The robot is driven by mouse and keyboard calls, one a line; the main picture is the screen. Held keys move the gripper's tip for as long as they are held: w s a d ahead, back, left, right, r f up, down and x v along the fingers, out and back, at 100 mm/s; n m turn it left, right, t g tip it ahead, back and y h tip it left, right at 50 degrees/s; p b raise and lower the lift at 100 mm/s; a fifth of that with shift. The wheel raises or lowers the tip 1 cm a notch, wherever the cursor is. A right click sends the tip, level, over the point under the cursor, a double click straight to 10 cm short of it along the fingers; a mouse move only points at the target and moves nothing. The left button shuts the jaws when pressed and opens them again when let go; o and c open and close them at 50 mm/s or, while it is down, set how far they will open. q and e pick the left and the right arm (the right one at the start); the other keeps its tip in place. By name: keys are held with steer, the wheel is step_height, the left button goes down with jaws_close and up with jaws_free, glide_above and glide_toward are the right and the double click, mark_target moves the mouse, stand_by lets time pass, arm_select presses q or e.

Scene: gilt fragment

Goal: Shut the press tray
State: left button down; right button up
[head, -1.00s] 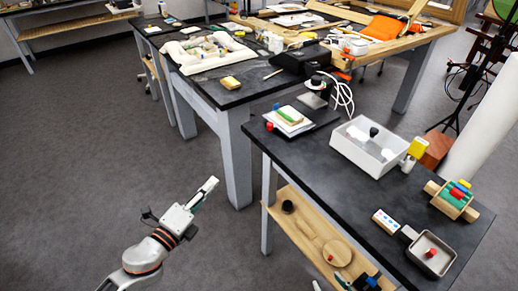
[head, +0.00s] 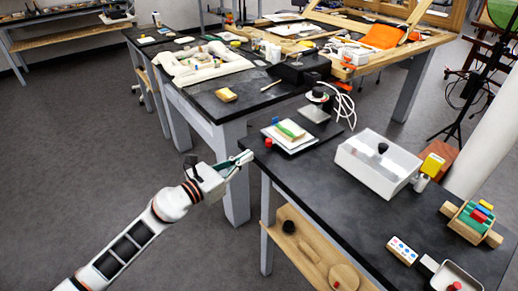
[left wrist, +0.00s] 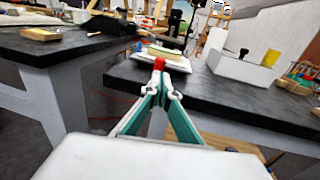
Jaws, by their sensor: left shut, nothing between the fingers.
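The press tray (head: 291,140) is a pale flat tray with a red knob (head: 268,143) at its front left, on the dark table. A green and a tan block lie on it. The press (head: 316,108), with a round dark top, stands just behind it. My left gripper (head: 249,156) is shut and empty, just left of the red knob at the table's edge. In the left wrist view its fingertips (left wrist: 160,82) point at the red knob (left wrist: 159,64); I cannot tell whether they touch it. My right gripper is not in view.
On the same table (head: 330,185) stand a white bin (head: 378,165), a yellow-topped bottle (head: 431,166) and a wooden rack (head: 472,222). A lower wooden shelf (head: 310,255) holds several items. Another table with a yellow block (head: 226,95) stands behind left. The floor at left is clear.

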mark_target(273, 143)
arm_select(q)
steer(key=x, duration=0.4)
steer(key=shift+w+d+b, duration=0.2)
steer(key=shift+b, duration=0.1)
steer(key=shift+w+d, duration=0.4)
steer(key=shift+w, duration=0.05)
steer(key=shift+w+d, duration=0.1)
steer(key=shift+d, duration=0.05)
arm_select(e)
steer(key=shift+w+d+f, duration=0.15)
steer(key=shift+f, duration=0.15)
arm_select(q)
steer(key=x, duration=0.2)
steer(key=b+x, duration=0.1)
steer(key=x, duration=0.3)
steer(key=shift+d+f+b, duration=0.2)
steer(key=shift+d+b, duration=0.15)
steer(key=shift+d, duration=0.5)
steer(key=shift+w+r, duration=0.1)
steer(key=shift+r, duration=0.05)
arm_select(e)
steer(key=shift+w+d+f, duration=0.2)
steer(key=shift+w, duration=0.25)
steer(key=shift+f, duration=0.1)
